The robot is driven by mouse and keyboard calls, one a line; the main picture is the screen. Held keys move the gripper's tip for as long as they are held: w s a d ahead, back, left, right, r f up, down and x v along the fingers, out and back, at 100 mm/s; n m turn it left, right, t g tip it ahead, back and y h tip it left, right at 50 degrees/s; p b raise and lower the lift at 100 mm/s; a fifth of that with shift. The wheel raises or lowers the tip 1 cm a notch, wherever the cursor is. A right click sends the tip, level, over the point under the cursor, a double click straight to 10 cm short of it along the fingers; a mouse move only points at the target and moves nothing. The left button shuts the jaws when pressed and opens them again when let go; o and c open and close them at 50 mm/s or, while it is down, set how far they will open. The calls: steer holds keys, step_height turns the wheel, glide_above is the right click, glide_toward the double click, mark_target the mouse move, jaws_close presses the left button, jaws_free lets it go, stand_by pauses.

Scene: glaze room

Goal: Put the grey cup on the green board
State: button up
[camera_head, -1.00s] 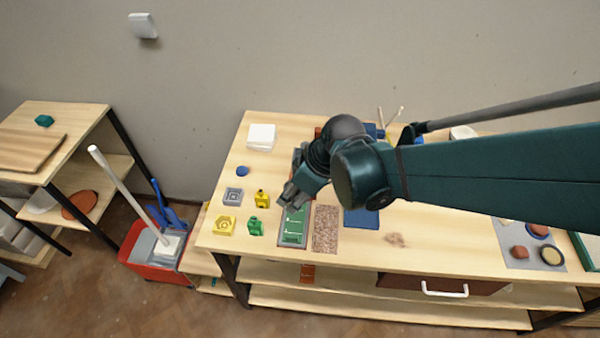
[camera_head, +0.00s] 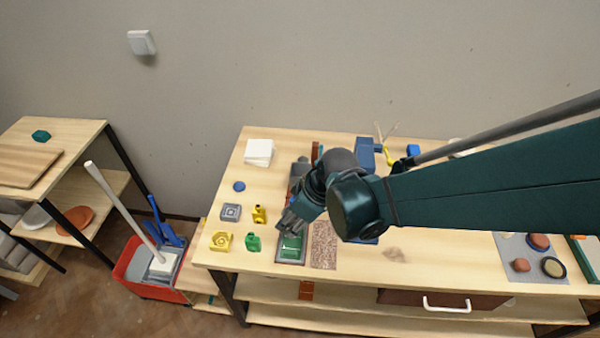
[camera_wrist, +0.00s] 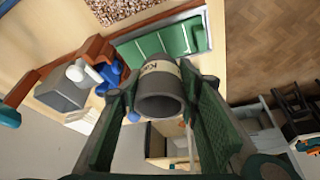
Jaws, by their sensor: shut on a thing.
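The grey cup (camera_wrist: 162,100) is between the two fingers of my gripper (camera_wrist: 158,108) in the wrist view. The gripper is shut on it, and the cup's open mouth faces the camera. A pale band with dark lettering runs around its side. The green board (camera_wrist: 180,38), with a grey rim and pale lines, lies just beyond the cup. In the head view my gripper (camera_head: 290,224) is over the back part of the green board (camera_head: 291,250). The cup is hidden or too small to make out there. I cannot tell whether the cup touches the board.
A speckled brown board (camera_head: 324,246) lies right of the green board. A green piece (camera_head: 253,242), yellow pieces (camera_head: 221,241) and a grey square block (camera_head: 231,212) stand to its left. A white stack (camera_head: 259,152) is at the back left.

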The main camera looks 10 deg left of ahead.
steer(key=shift+f, duration=1.8)
steer(key=shift+f+b, duration=0.15)
steer(key=shift+b, duration=0.3)
steer(key=o, duration=1)
steer(key=shift+c, duration=0.2)
steer(key=shift+r, duration=0.3)
steer(key=p+v, duration=0.2)
steer(key=v, duration=0.9)
steer(key=shift+r, duration=0.35)
steer(key=shift+d, duration=0.15)
